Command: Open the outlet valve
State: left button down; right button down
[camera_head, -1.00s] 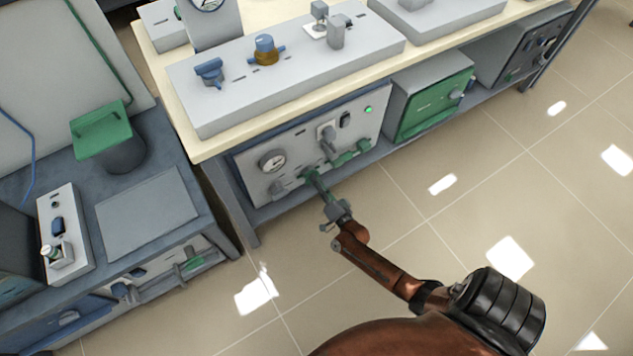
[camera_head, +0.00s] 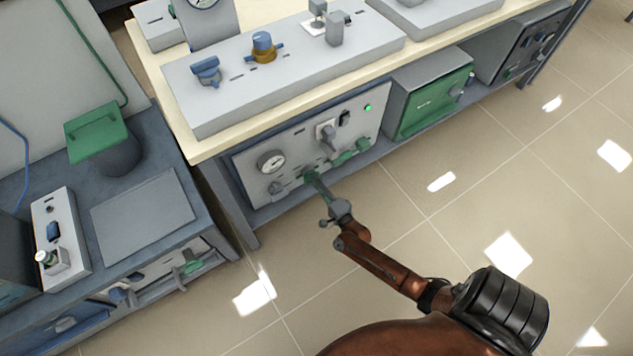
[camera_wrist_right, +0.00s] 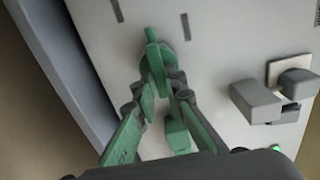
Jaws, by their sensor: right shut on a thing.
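The grey furnace panel (camera_head: 255,165) under the cream bench has a small green valve handle at its lower middle. My right gripper (camera_head: 312,178) reaches this handle from the front, and its fingers largely hide it in the head view. In the right wrist view, the green handle (camera_wrist_right: 152,52) stands out from the panel. The fingertips of my right gripper (camera_wrist_right: 160,78) are closed around it. A second green part (camera_wrist_right: 177,136) shows lower down between the finger links. My left gripper is in neither view.
A green-fronted box (camera_head: 432,103) stands right of the panel. Open tiled floor (camera_head: 440,215) lies in front.

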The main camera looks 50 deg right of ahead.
dwell(0.4)
jog(key=c, duration=2)
grip_release()
jog(key=v, duration=1.2)
